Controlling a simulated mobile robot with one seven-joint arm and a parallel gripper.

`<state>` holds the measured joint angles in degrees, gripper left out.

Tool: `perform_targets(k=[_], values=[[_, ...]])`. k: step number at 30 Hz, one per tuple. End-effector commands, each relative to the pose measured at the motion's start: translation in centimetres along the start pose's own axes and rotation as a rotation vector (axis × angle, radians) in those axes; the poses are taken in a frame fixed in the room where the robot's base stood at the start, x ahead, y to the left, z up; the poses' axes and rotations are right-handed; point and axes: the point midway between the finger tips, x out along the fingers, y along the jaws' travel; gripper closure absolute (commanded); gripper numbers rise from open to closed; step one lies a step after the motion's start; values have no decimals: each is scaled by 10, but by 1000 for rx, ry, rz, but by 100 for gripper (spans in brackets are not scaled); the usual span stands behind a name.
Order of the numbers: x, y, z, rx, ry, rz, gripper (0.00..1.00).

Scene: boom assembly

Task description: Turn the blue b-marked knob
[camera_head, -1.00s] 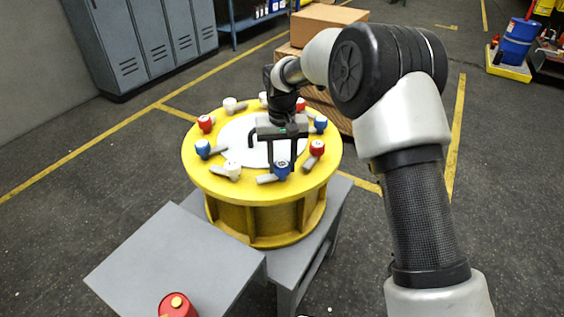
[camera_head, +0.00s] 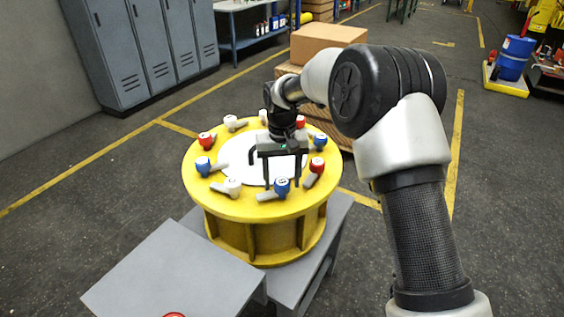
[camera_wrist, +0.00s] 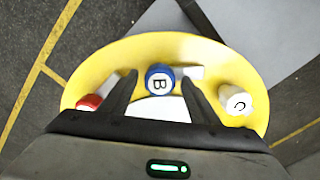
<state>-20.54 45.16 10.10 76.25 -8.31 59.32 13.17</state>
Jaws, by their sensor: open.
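The blue knob marked B (camera_wrist: 160,79) shows in the wrist view on the yellow round stand, with its pale lever pointing right. In the head view a blue knob at the front rim (camera_head: 282,186) lies by my fingertips and appears to be the same one; its letter is too small to read there. My gripper (camera_head: 283,181) is open and points down, its two dark fingers apart. In the wrist view the fingers reach to either side of the B knob. Contact with it cannot be told.
The yellow drum (camera_head: 235,207) carries several other red, white and blue knobs around a white disc. A white knob marked C (camera_wrist: 236,99) and a red knob (camera_wrist: 89,102) flank the B knob. A grey table (camera_head: 180,270) stands in front; cardboard boxes (camera_head: 325,38) stand behind.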

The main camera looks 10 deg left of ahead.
Motion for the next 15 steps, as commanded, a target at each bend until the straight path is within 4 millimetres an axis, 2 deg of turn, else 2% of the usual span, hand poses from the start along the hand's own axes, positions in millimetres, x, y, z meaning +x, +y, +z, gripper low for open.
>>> perform_targets(k=[5, 15], values=[[-31, 0, -1, 0, 5, -1, 45], [-115, 0, -1, -1, 6, -1, 45]])
